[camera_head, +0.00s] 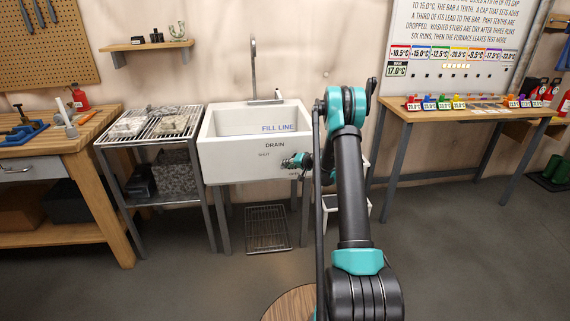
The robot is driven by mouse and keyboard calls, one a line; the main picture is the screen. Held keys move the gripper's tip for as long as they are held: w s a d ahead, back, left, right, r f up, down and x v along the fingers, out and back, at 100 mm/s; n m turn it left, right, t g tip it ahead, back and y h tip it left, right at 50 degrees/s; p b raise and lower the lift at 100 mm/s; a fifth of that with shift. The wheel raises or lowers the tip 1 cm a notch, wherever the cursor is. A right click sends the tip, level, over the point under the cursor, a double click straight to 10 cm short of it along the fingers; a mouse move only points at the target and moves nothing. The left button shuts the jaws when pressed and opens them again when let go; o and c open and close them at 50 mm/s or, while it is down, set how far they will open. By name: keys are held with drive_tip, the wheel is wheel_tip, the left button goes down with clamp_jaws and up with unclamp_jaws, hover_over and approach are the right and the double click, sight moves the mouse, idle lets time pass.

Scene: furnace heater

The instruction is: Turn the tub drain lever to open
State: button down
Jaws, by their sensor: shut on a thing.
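Below "DRAIN" are a small "SHUT" label at left and a partly hidden lower label that seems to read "OPEN". My gripper (290,162) is at the tub's front, right of the "SHUT" label and just above the lower label. It is shut on the drain lever, which is mostly hidden by the fingers, so its exact angle cannot be told.
A wire rack stand (148,126) holding grey blocks is left of the tub. A wooden workbench (95,128) is farther left. A table (465,110) with small coloured blocks is at right. A floor grate (267,229) lies below the tub. The floor in front is mostly clear.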

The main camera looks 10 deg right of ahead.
drive_tip(key=shift+d+f+n+g+h, duration=0.15)
drive_tip(key=shift+d+f+n+h, duration=0.15)
drive_tip(key=shift+d+n+h, duration=0.65)
drive_tip(key=shift+d+f+n+g+h, duration=0.1)
drive_tip(key=shift+d+f+n+h, duration=0.4)
drive_tip(key=shift+h, duration=0.95)
drive_tip(key=shift+d+f+n+g+h, duration=0.15)
drive_tip(key=shift+d+n+h, duration=0.4)
drive_tip(key=shift+d+h, duration=0.5)
drive_tip(key=shift+a+h, duration=0.1)
drive_tip(key=shift+h, duration=0.15)
drive_tip(key=c, duration=1.4)
unclamp_jaws()
drive_tip(key=shift+c, duration=0.2)
drive_tip(key=shift+r, duration=0.1)
drive_tip(key=v, duration=1.2)
